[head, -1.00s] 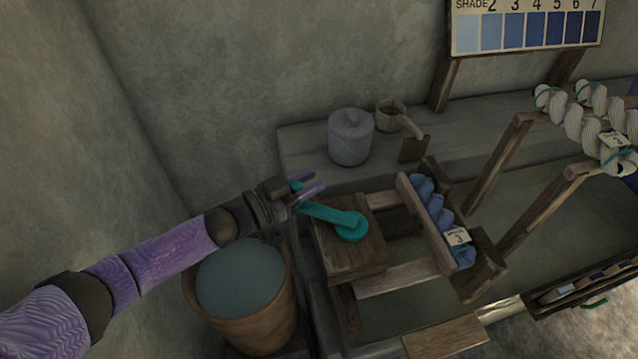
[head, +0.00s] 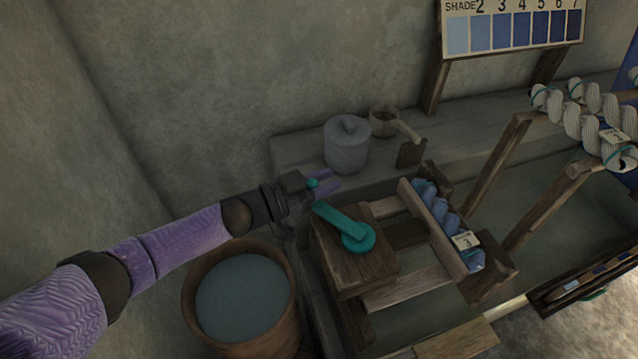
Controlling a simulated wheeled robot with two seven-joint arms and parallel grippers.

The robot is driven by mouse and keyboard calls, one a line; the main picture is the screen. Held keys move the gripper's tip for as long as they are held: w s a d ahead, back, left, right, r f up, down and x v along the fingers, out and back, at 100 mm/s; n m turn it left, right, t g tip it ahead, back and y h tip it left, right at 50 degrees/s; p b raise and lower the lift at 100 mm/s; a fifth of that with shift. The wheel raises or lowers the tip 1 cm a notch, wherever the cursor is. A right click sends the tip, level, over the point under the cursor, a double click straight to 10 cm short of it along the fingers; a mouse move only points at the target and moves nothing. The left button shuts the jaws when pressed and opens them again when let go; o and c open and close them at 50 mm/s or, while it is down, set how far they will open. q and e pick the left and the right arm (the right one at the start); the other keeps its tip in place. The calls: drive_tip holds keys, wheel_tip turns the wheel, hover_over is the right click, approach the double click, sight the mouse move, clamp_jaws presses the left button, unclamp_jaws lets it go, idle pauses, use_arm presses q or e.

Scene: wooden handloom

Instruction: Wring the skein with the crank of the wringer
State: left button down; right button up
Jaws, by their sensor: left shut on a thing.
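The wringer is a wooden frame with a wooden block (head: 345,268) at its left end. The teal crank (head: 340,222) lies on top of the block, its arm pointing up and left from a round hub. My left gripper (head: 322,184) is at the crank's outer end, shut on its teal knob (head: 312,183), which shows between the fingers. The blue twisted skein (head: 436,206) lies along the right side of the wringer, partly behind a wooden bar. It carries a tag (head: 466,241) marked 3. My right gripper is not in view.
A bucket of liquid (head: 191,312) stands below my left arm. A grey lidded jar (head: 346,150) and a ladle-like cup (head: 384,121) are on the ledge behind. White skeins (head: 585,118) hang on a rack at right, below a shade chart (head: 512,28).

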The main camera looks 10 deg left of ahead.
use_arm(q)
drive_tip(key=shift+s+d+f+h, duration=0.2)
drive_tip(key=shift+d+h, duration=0.1)
drive_tip(key=shift+d, duration=0.15)
idle(0.9)
drive_tip(key=c, duration=0.9)
unclamp_jaws()
drive_tip(key=o, duration=0.5)
drive_tip(key=shift+d+r, duration=0.15)
drive_tip(key=shift+d, duration=0.15)
drive_tip(key=shift+c, duration=0.2)
drive_tip(key=shift+a, duration=0.15)
drive_tip(key=shift+w+a, duration=0.1)
